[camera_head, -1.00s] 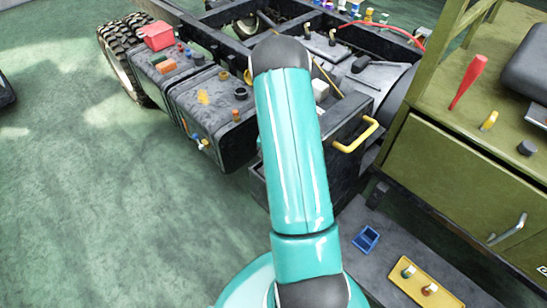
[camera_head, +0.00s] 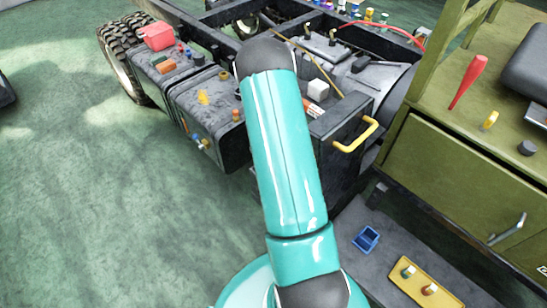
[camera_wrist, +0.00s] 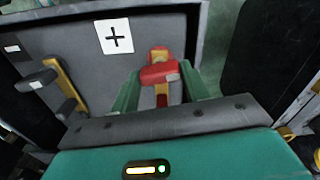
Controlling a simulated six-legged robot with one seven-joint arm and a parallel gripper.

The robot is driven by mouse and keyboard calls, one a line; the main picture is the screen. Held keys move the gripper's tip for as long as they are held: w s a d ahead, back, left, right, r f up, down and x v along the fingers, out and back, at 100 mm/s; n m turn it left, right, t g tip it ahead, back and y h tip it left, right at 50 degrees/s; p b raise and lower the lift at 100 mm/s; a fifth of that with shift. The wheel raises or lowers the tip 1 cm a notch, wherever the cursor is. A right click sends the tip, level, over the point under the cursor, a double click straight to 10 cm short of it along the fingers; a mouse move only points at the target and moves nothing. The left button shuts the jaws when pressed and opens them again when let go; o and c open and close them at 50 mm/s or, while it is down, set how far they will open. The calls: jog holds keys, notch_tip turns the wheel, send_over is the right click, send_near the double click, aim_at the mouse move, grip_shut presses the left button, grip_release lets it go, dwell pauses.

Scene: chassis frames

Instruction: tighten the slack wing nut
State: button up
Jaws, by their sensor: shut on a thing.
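In the wrist view a red wing-shaped piece, which looks like the wing nut (camera_wrist: 158,73), sits between the two green fingers of my gripper (camera_wrist: 161,84). My gripper is shut on it. An orange-yellow part shows just above the red piece and a red stem below it. A white label with a black plus sign (camera_wrist: 115,37) is on the grey surface beside it. In the head view my arm hides my gripper, and I cannot make out the wing nut there. How tight the nut sits cannot be told.
In the wrist view a yellow bar with a dark knob (camera_wrist: 35,81) lies to the left. A green cabinet (camera_head: 455,175) stands at right. Open floor lies left.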

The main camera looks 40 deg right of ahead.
jog(key=o, duration=1)
jog(key=shift+r, duration=0.1)
notch_tip(320, 180, up, 14)
jog(key=shift+f, duration=0.15)
